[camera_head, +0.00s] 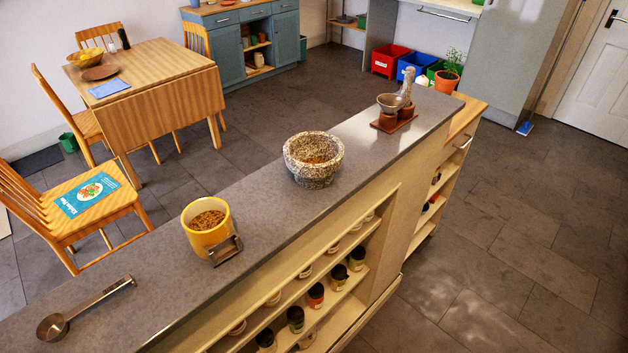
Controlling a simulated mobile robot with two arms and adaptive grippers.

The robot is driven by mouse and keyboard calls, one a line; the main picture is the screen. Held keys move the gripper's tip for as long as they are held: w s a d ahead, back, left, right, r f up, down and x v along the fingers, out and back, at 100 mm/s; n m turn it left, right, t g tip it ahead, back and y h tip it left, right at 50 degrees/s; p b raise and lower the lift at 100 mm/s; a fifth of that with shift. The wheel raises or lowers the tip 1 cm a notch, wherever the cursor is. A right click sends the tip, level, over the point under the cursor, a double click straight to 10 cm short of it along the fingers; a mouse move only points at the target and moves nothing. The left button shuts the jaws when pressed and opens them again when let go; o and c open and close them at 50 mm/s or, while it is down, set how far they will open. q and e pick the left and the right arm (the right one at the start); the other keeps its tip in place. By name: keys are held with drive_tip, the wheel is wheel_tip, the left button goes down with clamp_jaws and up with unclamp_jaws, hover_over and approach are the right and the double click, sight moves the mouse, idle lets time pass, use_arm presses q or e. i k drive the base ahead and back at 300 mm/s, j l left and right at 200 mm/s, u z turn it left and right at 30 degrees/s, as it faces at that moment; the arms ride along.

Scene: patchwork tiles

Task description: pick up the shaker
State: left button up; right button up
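No thing in the head view is clearly a shaker. A slim pale grey upright thing (407,81) stands at the far end of the counter, by a small metal bowl (389,103) on a reddish-brown stand; I cannot tell whether it is the shaker. A small dark bottle-shaped thing (124,39) stands upright on the dining table, too small to identify. Several small dark-lidded jars (316,296) stand on the shelf under the counter. Neither of my grippers is in view.
A wooden table (150,65) with chairs stands at the back left. The tiled floor (520,230) at right is clear.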

sight(315, 294)
drive_tip(key=l+u, duration=0.45)
drive_tip(key=l, duration=0.3)
drive_tip(key=l+u, duration=0.45)
drive_tip(key=l, duration=0.25)
drive_tip(key=k, duration=0.05)
